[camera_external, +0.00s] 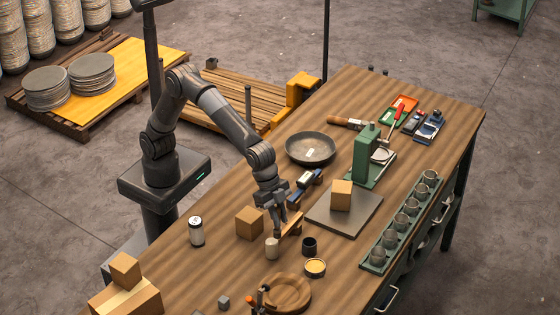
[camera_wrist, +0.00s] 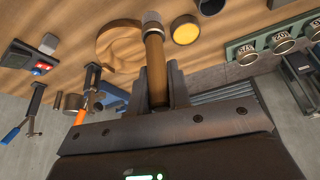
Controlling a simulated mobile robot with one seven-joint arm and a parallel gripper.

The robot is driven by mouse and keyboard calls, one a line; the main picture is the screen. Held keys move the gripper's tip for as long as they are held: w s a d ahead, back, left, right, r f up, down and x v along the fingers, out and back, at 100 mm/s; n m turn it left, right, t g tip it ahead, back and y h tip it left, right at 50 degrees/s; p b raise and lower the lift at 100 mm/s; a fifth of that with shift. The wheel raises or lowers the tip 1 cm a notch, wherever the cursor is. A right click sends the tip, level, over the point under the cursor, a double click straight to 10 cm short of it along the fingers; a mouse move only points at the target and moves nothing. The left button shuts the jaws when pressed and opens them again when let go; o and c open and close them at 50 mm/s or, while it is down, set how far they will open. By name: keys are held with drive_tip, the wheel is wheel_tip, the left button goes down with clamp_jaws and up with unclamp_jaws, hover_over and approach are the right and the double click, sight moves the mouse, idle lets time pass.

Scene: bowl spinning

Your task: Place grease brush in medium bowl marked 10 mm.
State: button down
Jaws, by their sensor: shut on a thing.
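My gripper (camera_external: 279,222) is shut on a brown wooden handle, seen in the wrist view (camera_wrist: 154,65) between the fingers (camera_wrist: 158,88). This appears to be the grease brush; its far end is pale grey. In the external view the handle (camera_external: 292,224) is low over the table, close to a pale cylinder (camera_external: 272,249); I cannot tell whether that is the brush's end. A green rack (camera_external: 372,263) at the right edge holds several grey bowls (camera_external: 401,222), also labelled in the wrist view (camera_wrist: 282,42). I cannot read a 10 mm mark on any.
A dark cup (camera_external: 309,246), a yellow-filled tin (camera_external: 315,268) and a round wooden dish (camera_external: 287,293) stand near my gripper. A wooden block (camera_external: 249,222) is left of it. A grey plate with a block (camera_external: 341,196), a green press (camera_external: 367,155) and a wide pan (camera_external: 310,149) lie beyond.

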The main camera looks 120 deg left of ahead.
drive_tip(key=shift+s+d+r, duration=0.15)
drive_tip(key=shift+d, duration=0.05)
drive_tip(key=s+a+n+y, duration=0.25)
drive_tip(key=a+n, duration=0.55)
drive_tip(key=a, duration=2.1)
drive_tip(key=s+a+r+n+g+y, duration=0.1)
drive_tip(key=s+a+n, duration=0.2)
drive_tip(key=s+a, duration=0.45)
drive_tip(key=s+a+n+g+y, duration=0.1)
drive_tip(key=s+a+n, duration=0.3)
drive_tip(key=a, duration=0.6)
drive_tip(key=s+a+r+n+g+y, duration=0.1)
drive_tip(key=s+a+n, duration=0.3)
drive_tip(key=a, duration=0.5)
wheel_tip(320, 180, down, 11)
drive_tip(key=s+m, duration=0.1)
drive_tip(key=shift+s, duration=0.15)
drive_tip(key=shift+a, duration=0.1)
